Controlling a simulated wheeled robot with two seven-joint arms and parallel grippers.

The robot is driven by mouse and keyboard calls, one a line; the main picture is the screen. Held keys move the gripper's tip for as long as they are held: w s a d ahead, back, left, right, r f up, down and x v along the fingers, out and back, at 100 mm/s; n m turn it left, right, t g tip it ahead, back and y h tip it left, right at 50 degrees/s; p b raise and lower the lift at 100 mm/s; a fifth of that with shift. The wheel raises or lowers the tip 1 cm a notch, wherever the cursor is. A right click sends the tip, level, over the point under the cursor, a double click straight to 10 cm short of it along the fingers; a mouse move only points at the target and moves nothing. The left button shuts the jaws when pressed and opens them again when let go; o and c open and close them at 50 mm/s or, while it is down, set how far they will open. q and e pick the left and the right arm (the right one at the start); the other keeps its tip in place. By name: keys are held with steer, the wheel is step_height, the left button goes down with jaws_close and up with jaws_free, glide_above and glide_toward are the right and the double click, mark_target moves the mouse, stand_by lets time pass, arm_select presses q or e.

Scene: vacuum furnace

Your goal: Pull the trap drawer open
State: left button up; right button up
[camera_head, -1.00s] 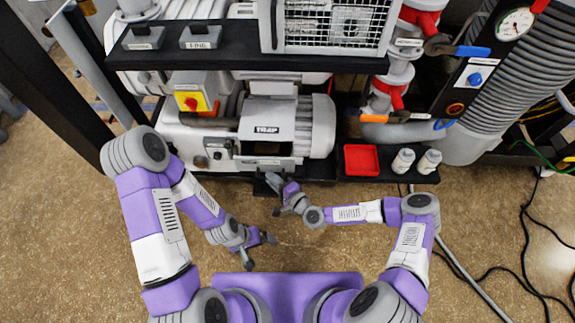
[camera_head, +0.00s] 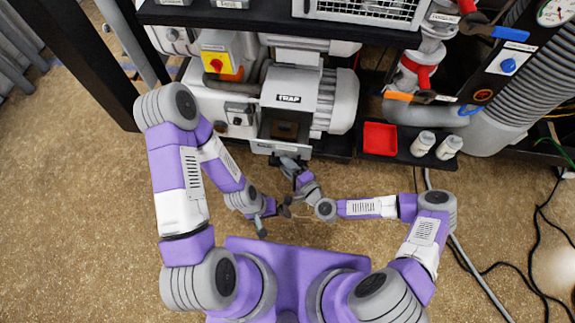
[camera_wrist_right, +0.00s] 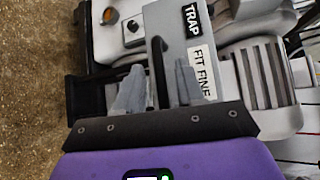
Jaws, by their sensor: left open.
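The trap drawer (camera_head: 270,147) is in the light grey housing marked TRAP (camera_head: 289,98). It stands partly out, with a dark interior showing behind its front. My right gripper (camera_head: 289,164) is at the drawer front. The TRAP label (camera_wrist_right: 190,20) and a FIT FINE label (camera_wrist_right: 203,70) show behind the handle. My left gripper (camera_head: 274,219) is open and empty, low over the floor, near the right wrist.
A red tray (camera_head: 380,139) and two white bottles (camera_head: 422,143) stand right of the drawer on a black ledge. A yellow switch box with a red knob (camera_head: 215,63) is at upper left. A black shelf (camera_head: 350,33) overhangs the pump. Cables lie on the floor at right.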

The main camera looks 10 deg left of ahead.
steer(key=v, duration=0.7)
steer(key=shift+s+d+p, duration=0.2)
steer(key=shift+p, duration=0.15)
steer(key=s+d+f+n+g+h, duration=0.1)
steer(key=s+f+n+g+h, duration=0.1)
steer(key=s+f+n+g, duration=0.35)
steer(key=s+d+n+g+h, duration=0.2)
steer(key=s+d+g+h, duration=0.3)
steer(key=d, duration=0.5)
steer(key=shift+s+d+r+h, duration=0.2)
steer(key=shift+s+h, duration=0.1)
